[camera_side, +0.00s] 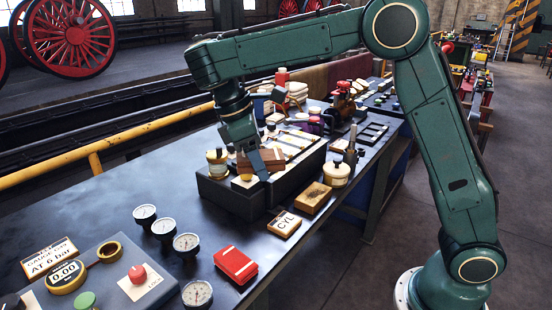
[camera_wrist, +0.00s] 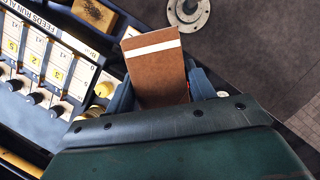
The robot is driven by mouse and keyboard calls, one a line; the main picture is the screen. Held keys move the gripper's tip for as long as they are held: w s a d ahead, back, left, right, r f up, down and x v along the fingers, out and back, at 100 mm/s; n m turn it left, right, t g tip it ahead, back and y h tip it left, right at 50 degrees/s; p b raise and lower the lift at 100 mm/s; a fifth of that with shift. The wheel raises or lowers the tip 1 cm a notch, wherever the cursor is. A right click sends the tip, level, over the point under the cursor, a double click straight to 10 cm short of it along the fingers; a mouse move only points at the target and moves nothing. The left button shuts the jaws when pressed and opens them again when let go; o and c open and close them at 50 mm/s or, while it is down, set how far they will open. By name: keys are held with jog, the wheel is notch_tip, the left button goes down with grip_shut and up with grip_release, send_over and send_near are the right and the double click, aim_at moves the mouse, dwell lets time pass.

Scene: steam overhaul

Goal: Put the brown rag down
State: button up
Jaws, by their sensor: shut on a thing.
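The brown rag (camera_side: 270,160) is a folded pad. In the wrist view the rag (camera_wrist: 157,70) shows a white stripe across its far end. My gripper (camera_side: 256,165) is shut on it, with one blue-grey finger on each side in the wrist view (camera_wrist: 162,92). In the side view it holds the rag over the front end of a long dark box (camera_side: 228,197) on the bench. I cannot tell how large the gap between rag and box is.
The bench left of the box is bare.

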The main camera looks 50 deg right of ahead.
jog(key=shift+f, duration=0.15)
jog(key=shift+d+f, duration=0.1)
jog(key=shift+f, duration=1.2)
notch_tip(320, 180, down, 13)
jog(key=shift+f, duration=2.05)
jog(key=shift+f, duration=0.45)
jog(key=o, duration=0.9)
